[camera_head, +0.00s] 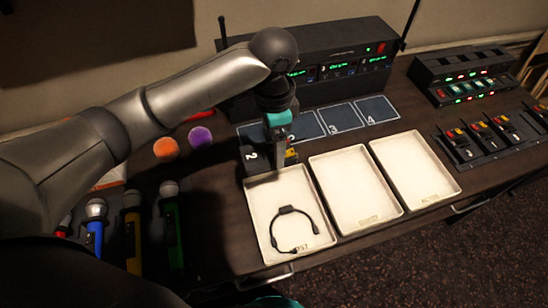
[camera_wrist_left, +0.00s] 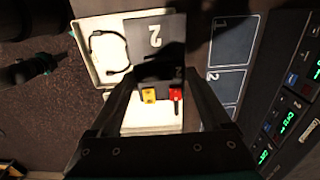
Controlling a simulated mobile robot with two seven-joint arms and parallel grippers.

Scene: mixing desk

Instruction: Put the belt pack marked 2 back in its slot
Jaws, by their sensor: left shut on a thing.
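The belt pack marked 2 (camera_head: 255,160) is a dark box with a white 2 and yellow and red knobs. My left gripper (camera_head: 280,150) is shut on it, above the back edge of the left cream tray (camera_head: 262,200). In the left wrist view the pack (camera_wrist_left: 148,70) sits between the fingers (camera_wrist_left: 163,82), its 2 towards the top. The pack rack (camera_head: 482,152) is at the right edge of the desk and holds several similar packs. A wider gap shows towards its far right end; its slot numbers are too small to read. My right gripper is not in view.
Two more cream trays (camera_head: 355,190) (camera_head: 415,168) stand to the right. Numbered dark mats (camera_head: 343,117) lie behind them, before a receiver rack (camera_head: 340,65) with antennas. A lit charger (camera_head: 460,80) stands back right. Microphones (camera_head: 172,225) and foam balls (camera_head: 200,139) are left. A headset (camera_head: 290,211) lies in the left tray.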

